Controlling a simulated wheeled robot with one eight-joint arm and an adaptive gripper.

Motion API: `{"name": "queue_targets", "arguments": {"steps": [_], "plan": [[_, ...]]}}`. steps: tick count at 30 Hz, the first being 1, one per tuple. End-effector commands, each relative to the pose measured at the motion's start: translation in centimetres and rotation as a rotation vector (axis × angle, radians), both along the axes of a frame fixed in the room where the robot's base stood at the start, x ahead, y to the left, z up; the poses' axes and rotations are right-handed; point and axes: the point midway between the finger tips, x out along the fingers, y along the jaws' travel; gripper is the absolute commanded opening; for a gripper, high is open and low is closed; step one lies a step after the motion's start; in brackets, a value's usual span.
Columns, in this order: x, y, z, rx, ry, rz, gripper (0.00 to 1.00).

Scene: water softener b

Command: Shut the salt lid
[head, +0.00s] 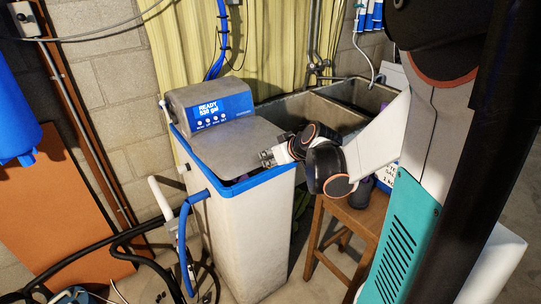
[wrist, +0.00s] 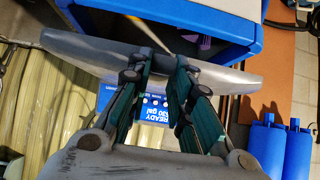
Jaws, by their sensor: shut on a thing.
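The water softener (head: 250,230) is a pale cabinet with a blue rim. Its grey salt lid (head: 230,145) lies over the top, just in front of the control head. A dark gap shows between the lid's front edge and the blue rim, so the lid is not flush there. My gripper (head: 268,158) is at the lid's right front edge. In the wrist view, the teal fingers of my gripper (wrist: 160,68) are closed on the edge of the lid (wrist: 95,54). Beyond that edge, the blue rim (wrist: 150,22) and the dark opening show, with something purple inside.
The control head (head: 210,104) with its blue display stands behind the lid. A wooden stool (head: 345,222) is at the right, below my arm. A grey sink (head: 315,112) is behind. Black and blue hoses run at the left, near a blue tank (head: 15,110).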

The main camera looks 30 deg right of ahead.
Motion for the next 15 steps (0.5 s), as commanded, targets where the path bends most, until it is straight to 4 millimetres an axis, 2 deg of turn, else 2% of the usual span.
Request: {"name": "queue_targets", "arguments": {"steps": [15], "plan": [[-0.16,0.01,-1.03,-0.001,0.003,0.001,0.05]]}}
